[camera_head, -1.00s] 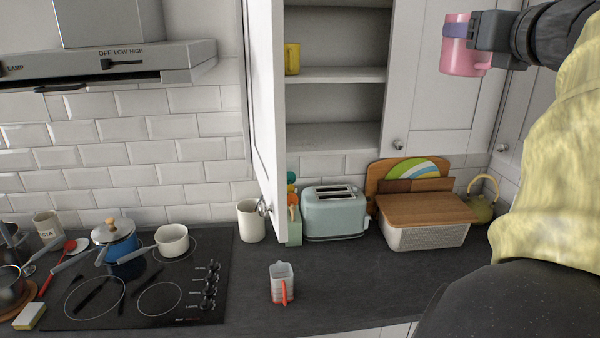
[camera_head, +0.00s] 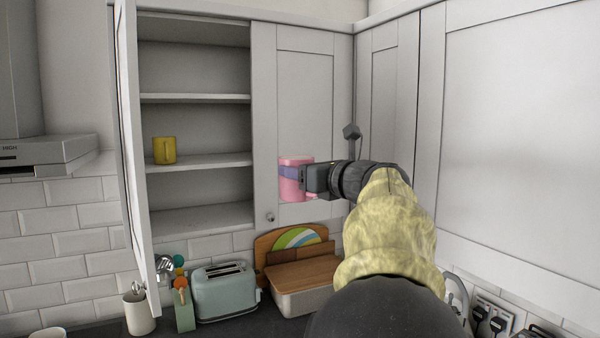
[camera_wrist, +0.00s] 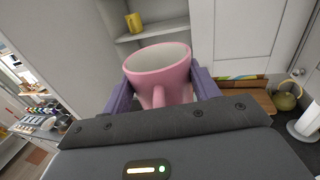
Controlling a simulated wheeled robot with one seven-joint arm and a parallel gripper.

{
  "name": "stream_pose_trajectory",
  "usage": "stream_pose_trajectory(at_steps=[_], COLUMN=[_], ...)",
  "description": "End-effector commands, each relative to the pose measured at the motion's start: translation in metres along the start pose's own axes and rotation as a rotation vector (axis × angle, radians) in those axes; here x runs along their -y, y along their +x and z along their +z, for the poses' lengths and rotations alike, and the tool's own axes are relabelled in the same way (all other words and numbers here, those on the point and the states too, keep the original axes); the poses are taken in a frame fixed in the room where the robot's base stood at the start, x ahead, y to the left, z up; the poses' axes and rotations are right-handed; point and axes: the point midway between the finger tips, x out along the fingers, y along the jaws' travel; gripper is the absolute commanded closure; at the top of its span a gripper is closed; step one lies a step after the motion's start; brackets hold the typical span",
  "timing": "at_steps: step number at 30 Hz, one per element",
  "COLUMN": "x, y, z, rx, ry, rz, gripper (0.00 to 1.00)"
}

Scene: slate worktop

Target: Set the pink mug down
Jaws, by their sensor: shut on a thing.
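The pink mug (camera_head: 296,187) is held upright in the air by my gripper (camera_head: 291,172), in front of the closed cupboard door right of the open shelves. In the wrist view the pink mug (camera_wrist: 160,75) sits between the two purple fingers of my gripper (camera_wrist: 160,90), which are shut on its sides. Its mouth faces up, it looks empty, and its handle points toward my wrist.
The open cupboard (camera_head: 195,100) has several shelves; a yellow mug (camera_head: 164,150) stands on one, with free room beside it. Its open door (camera_head: 130,130) juts out at the left. Below are a toaster (camera_head: 225,291) and a bread bin (camera_head: 300,290) on the worktop (camera_head: 240,324).

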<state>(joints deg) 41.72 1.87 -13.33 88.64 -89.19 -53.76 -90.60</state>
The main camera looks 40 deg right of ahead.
Motion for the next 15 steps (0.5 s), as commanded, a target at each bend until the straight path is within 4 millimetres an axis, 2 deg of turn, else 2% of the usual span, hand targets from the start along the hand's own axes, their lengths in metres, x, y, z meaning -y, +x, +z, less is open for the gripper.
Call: stream_pose_trajectory(at_steps=[8,11,15], x=[-0.011,-0.018,-0.035], y=[0.049,0.07,0.107], z=[-0.045,-0.068,-0.11], rx=[-0.003,-0.004,-0.006], ry=[0.004,0.006,0.006], rz=[0.078,0.107,0.151], gripper=[0.7,0.7,0.7])
